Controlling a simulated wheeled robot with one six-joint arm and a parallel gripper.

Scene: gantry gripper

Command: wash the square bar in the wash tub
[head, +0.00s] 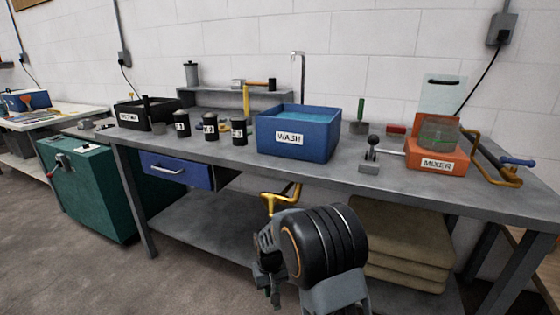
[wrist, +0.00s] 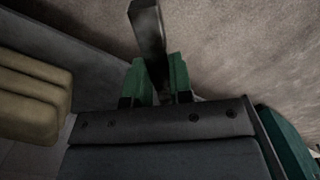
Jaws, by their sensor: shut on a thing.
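The square bar (wrist: 148,32) is a dark, straight-edged bar in the wrist view. My gripper (wrist: 160,80) is shut on it between two green fingers, and the bar sticks out past them. In the head view my gripper (head: 267,262) hangs in front of the workbench, below the benchtop; the bar is hard to make out there. The wash tub (head: 325,142) is a blue open box labelled WASH, holding blue water, on the middle of the bench. My gripper and the bar are outside the tub, lower and nearer to me.
Black labelled cups (head: 239,131) stand left of the tub on the grey bench (head: 210,150). A tap (head: 299,75) rises behind it. A small lever (head: 371,152) and an orange mixer (head: 436,158) stand to its right. A blue drawer (head: 176,170) and yellow pipe (head: 283,197) are below the benchtop.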

